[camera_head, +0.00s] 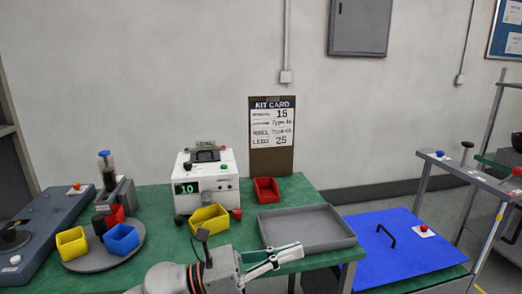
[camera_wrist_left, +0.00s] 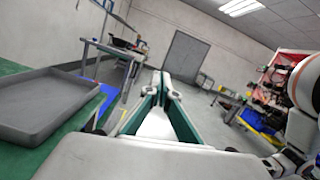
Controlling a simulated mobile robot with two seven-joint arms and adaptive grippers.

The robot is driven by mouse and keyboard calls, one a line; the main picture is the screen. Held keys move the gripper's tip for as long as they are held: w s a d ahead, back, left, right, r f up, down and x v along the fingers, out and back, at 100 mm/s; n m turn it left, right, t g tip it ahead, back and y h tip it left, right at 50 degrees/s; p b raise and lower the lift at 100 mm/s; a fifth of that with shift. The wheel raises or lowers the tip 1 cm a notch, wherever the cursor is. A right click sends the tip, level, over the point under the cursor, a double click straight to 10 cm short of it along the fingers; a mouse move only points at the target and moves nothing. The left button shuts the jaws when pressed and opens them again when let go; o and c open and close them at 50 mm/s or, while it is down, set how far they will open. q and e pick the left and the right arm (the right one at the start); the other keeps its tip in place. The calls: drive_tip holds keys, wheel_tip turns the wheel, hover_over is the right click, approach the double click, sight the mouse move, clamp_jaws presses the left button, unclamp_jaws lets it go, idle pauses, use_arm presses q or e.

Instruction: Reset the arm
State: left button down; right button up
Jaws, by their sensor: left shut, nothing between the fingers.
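My left gripper (camera_head: 299,248) reaches in from the bottom middle of the head view, over the front edge of the green table. It is shut and empty, its fingertips pointing right in front of the grey tray. In the left wrist view its two green-edged fingers (camera_wrist_left: 163,82) come together at the tips, with nothing between them. The grey tray (camera_head: 345,243) lies empty on the table; it also shows at the left of the wrist view (camera_wrist_left: 20,131). My right gripper is not in view.
A white tester (camera_head: 205,172) with a green "10" display, yellow bin (camera_head: 210,221) and red bin (camera_head: 267,190) stand behind. A turntable (camera_head: 80,266) with bins is left. A kit card board (camera_head: 271,160) stands at the wall. A blue panel (camera_head: 410,262) lies right.

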use_arm(q)
drive_tip(key=a+f+n+t+y, duration=0.6)
drive_tip(key=f+n, duration=0.4)
drive_tip(key=n, duration=0.6)
drive_tip(key=a+f+n+t+y, duration=0.55)
drive_tip(key=a+f+n, duration=0.45)
drive_tip(key=n, duration=0.6)
drive_tip(key=s+a+f+n+g+y, duration=0.2)
drive_tip(key=s+a+f+n, duration=0.3)
drive_tip(key=s+f, duration=0.3)
drive_tip(key=s+a+f+n+g+y, duration=0.3)
drive_tip(key=s+a+f+n, duration=0.2)
drive_tip(key=f, duration=0.8)
drive_tip(key=s+n, duration=0.3)
drive_tip(key=shift+s+f, duration=0.3)
drive_tip(key=shift+f, duration=0.1)
